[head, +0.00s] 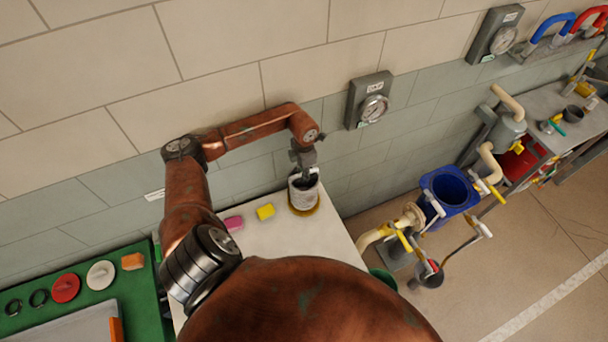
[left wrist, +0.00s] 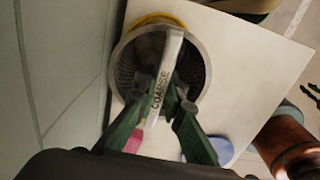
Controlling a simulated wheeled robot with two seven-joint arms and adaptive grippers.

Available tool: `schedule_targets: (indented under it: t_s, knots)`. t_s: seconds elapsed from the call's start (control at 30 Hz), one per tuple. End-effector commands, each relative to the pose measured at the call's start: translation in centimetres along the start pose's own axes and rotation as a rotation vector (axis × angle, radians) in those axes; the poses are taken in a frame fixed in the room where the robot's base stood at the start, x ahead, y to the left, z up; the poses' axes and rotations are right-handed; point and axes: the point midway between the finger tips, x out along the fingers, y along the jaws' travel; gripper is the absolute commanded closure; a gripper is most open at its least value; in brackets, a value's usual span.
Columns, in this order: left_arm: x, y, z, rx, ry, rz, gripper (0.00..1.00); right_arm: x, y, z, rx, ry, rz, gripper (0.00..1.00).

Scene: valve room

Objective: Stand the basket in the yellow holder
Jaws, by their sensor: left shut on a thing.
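The basket (head: 303,195) is a pale grey mesh cylinder, open at the top, with a bar across it marked COARSE. In the left wrist view, the basket (left wrist: 201,72) fills the upper middle. My left gripper (head: 304,174) is shut on this bar (left wrist: 167,72) from above. The yellow holder (head: 316,210) shows as a ring around the basket's foot on the white table; a yellow arc of it (left wrist: 150,19) shows past the basket's rim. The basket looks about upright; I cannot tell whether it is fully seated. My right gripper is not in view.
A blue disc (left wrist: 222,148) shows in the left wrist view. The tiled wall (head: 220,60) with a gauge (head: 372,106) stands close behind.

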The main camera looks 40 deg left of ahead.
Motion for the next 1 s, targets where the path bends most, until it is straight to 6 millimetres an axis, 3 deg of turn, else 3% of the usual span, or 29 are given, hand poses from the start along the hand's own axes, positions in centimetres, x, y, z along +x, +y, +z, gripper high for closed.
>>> schedule_targets:
  t_s: [1.0]
  knots:
    - [1.0,0.0,0.1,0.0,-0.003,0.001,1.0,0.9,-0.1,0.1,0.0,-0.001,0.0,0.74]
